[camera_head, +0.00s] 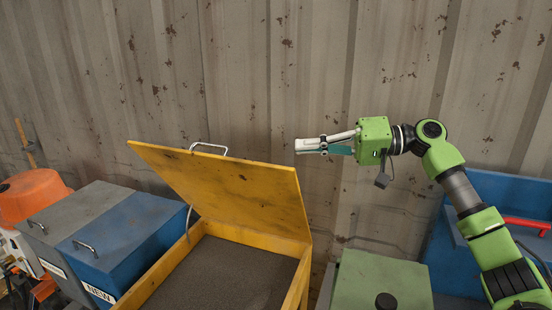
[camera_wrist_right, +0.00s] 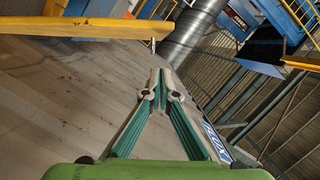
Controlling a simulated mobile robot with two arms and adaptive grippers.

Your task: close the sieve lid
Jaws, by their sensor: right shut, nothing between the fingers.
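The sieve is a yellow box (camera_head: 303,283) with a dark mesh bed (camera_head: 225,272) inside. Its yellow lid (camera_head: 232,190) stands raised and tilted, with a metal handle (camera_head: 209,147) on its far upper edge. In the right wrist view, a yellow edge (camera_wrist_right: 88,27), likely the lid, crosses the upper left. My right gripper (camera_head: 299,146) is shut and empty. It is in the air above and to the right of the lid, apart from it, pointing left. It also shows in the right wrist view (camera_wrist_right: 159,76). My left gripper is not in view.
Grey (camera_head: 72,216) and blue (camera_head: 127,238) lidded boxes stand left of the sieve, with an orange machine (camera_head: 33,195) beyond. A green box (camera_head: 380,282) with a black knob is to the right. A corrugated metal wall (camera_head: 270,70) is behind.

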